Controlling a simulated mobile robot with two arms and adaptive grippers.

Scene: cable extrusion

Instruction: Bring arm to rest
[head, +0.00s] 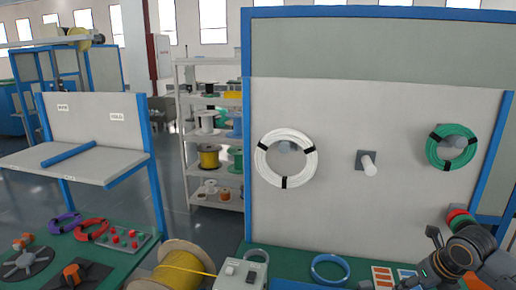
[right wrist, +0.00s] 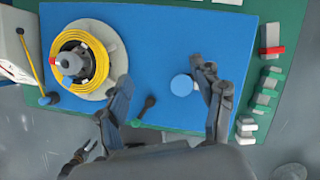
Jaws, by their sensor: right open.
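My right gripper (right wrist: 163,76) shows in the right wrist view with its two dark fingers spread apart and nothing held between them. It is above a blue board (right wrist: 150,40) on a green table. A blue round knob (right wrist: 180,84) and a small black peg (right wrist: 149,101) appear between or near the fingers. Part of my right arm (head: 462,257) shows at the lower right of the head view. My left gripper is not in view.
A yellow cable coil (right wrist: 99,62) sits on a round reel left of the fingers. In the head view, white (head: 263,160) and green (head: 430,150) coils hang on the panel, and a yellow cable spool (head: 180,272) stands in front.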

